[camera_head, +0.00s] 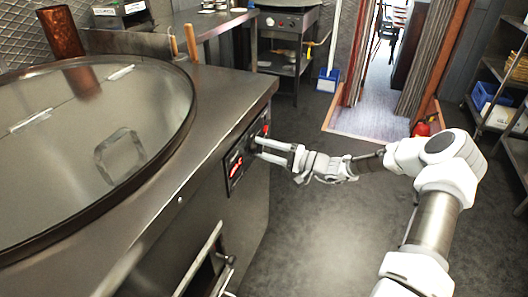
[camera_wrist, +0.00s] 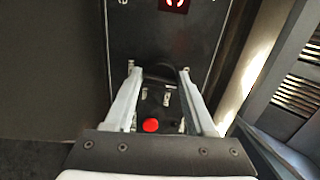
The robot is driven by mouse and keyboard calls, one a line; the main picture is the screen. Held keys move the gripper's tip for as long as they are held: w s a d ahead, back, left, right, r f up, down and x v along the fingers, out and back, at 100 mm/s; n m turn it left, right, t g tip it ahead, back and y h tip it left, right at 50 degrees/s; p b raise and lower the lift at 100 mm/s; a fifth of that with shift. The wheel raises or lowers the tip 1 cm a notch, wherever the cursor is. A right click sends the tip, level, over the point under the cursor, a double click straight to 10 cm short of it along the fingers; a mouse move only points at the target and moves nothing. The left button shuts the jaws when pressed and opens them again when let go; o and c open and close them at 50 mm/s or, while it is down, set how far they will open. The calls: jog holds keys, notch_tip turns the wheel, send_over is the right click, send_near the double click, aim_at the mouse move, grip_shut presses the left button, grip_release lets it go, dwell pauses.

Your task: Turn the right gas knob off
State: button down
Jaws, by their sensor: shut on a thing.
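The dark control panel (camera_head: 234,176) is on the side of the steel tandoor counter in the head view. My gripper (camera_head: 258,148) reaches it from the right, its fingers pointing at the panel. In the wrist view, my gripper (camera_wrist: 160,74) has its two pale fingers on either side of a dark gas knob (camera_wrist: 161,72) and is shut on it. The fingers partly hide the knob, and its pointer direction cannot be read. A red button (camera_wrist: 151,125) shows between the fingers. A lit red display (camera_head: 236,168) is on the panel, left of the gripper.
An open compartment with a handle (camera_head: 205,257) is below the panel. Dark floor (camera_head: 315,235) is clear beneath my arm. Metal shelving (camera_head: 515,150) stands at the right.

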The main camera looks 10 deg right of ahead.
jog(key=shift+s+f+n+b, duration=0.1)
jog(key=shift+f+n+b, duration=0.2)
jog(key=shift+n, duration=0.6)
jog(key=shift+c, duration=2.2)
grip_release()
jog(key=shift+o, duration=0.8)
jog(key=shift+r, duration=0.15)
jog(key=p+v, duration=0.3)
jog(key=v, duration=1.4)
jog(key=shift+d, duration=0.25)
jog(key=shift+r, duration=0.1)
